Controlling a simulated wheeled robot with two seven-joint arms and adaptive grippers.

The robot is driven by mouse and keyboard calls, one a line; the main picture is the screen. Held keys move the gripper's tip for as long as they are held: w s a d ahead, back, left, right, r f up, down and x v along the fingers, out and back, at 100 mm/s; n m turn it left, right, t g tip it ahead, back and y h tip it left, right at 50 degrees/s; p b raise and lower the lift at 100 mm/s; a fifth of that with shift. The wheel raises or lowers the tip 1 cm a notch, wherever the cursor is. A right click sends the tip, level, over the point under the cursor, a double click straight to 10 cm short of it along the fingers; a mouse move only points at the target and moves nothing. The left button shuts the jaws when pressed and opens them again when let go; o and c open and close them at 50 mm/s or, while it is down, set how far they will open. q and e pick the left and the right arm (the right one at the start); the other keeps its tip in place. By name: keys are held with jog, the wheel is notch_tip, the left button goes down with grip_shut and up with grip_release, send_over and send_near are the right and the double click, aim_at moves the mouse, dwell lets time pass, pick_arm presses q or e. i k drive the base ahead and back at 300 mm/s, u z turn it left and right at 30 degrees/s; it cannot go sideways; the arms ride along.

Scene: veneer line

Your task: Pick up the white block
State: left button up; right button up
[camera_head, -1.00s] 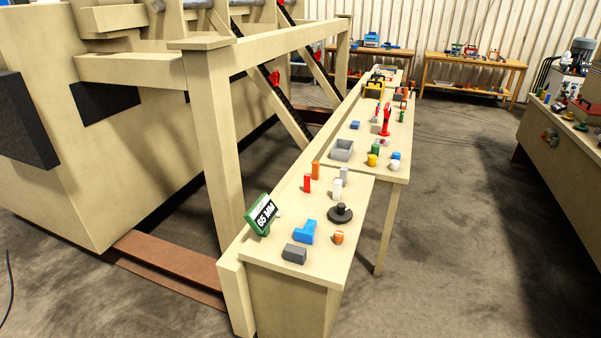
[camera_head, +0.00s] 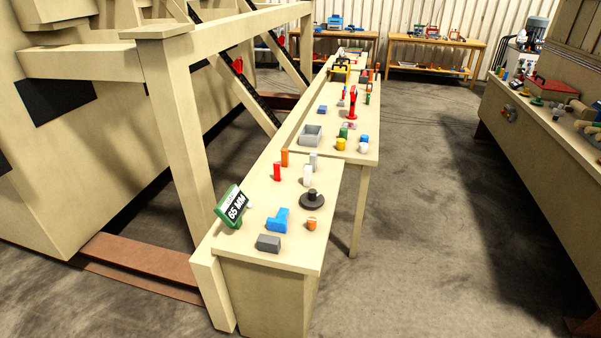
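A white block (camera_head: 307,176) stands upright on the near section of the long beige bench (camera_head: 283,249). A light grey block (camera_head: 314,159) stands just behind it. A red block (camera_head: 277,171) and an orange block (camera_head: 285,157) stand to its left. A black round knob on a disc (camera_head: 312,200) sits just in front of it. A white round piece (camera_head: 364,147) lies on the farther bench section. Neither of my grippers is in view.
Nearby on the bench are a green 65 MM sign (camera_head: 230,207), a blue block (camera_head: 278,220), a dark grey block (camera_head: 269,243) and an orange piece (camera_head: 312,223). A beige machine frame (camera_head: 178,130) flanks the left. Open concrete floor (camera_head: 430,230) lies right, before another bench (camera_head: 545,145).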

aim_at(308, 169)
jog(key=z, duration=0.25)
jog(key=k, duration=0.9)
jog(key=z, duration=1)
jog(key=i, duration=2.05)
jog(key=u, duration=0.65)
jog(key=i, duration=1.25)
jog(key=u, duration=1.8)
jog(key=i, duration=0.8)
jog(key=u, duration=0.7)
